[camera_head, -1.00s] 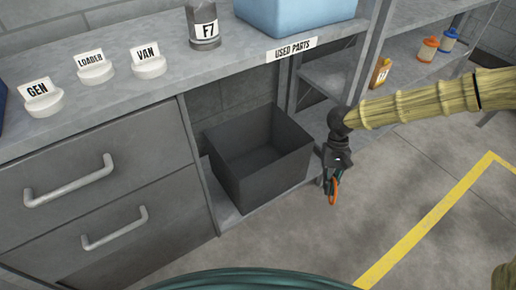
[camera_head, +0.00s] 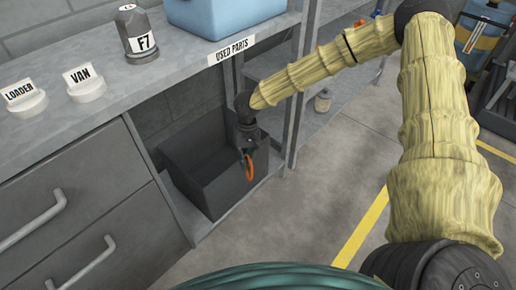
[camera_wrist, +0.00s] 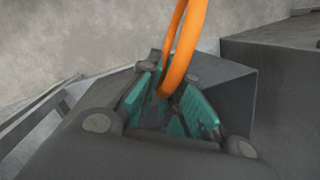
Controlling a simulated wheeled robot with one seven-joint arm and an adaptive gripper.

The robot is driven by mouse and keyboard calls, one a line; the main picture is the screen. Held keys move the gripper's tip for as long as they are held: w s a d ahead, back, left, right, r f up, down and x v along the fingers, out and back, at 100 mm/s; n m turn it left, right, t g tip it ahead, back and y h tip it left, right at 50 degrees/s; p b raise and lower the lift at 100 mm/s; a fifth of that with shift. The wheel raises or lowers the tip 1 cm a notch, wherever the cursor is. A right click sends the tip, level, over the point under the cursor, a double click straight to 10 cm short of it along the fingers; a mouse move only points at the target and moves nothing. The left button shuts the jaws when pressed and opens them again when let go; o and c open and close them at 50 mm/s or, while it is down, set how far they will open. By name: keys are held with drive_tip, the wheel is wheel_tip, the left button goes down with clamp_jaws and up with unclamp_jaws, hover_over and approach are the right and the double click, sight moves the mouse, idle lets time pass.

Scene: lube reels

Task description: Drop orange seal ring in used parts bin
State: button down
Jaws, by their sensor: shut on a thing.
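The orange seal ring (camera_head: 249,168) hangs from my gripper (camera_head: 246,153), which is shut on it. In the wrist view the ring (camera_wrist: 185,45) stands up between the teal finger pads of my gripper (camera_wrist: 170,95). The used parts bin (camera_head: 190,166) is a dark grey open box on the low shelf under the bench, below the "USED PARTS" label (camera_head: 231,50). In the head view my gripper and the ring overlap the right part of the bin. I cannot tell whether the ring is inside the bin's rim or in front of it.
A shelf post (camera_head: 299,90) stands close to the right of my gripper. The bench top (camera_head: 110,85) lies above the bin and carries a blue box (camera_head: 225,15) and an F7 bottle (camera_head: 138,35). Drawers (camera_head: 70,215) are at left.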

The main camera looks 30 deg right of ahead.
drive_tip(key=d+r+m+t, duration=0.3)
drive_tip(key=d+r+t, duration=0.1)
drive_tip(key=t, duration=0.3)
drive_tip(key=shift+s+d+r+p, duration=0.15)
drive_tip(key=shift+s+d+p, duration=0.15)
drive_tip(key=shift+d, duration=0.45)
drive_tip(key=shift+w, duration=0.1)
drive_tip(key=w+a+b, duration=0.1)
drive_tip(key=w+a, duration=0.2)
drive_tip(key=w, duration=0.6)
drive_tip(key=w+a+b, duration=0.1)
drive_tip(key=w+a, duration=0.2)
drive_tip(key=w, duration=0.6)
drive_tip(key=shift+w+a, duration=0.35)
drive_tip(key=shift+a, duration=0.05)
drive_tip(key=c, duration=1.5)
unclamp_jaws()
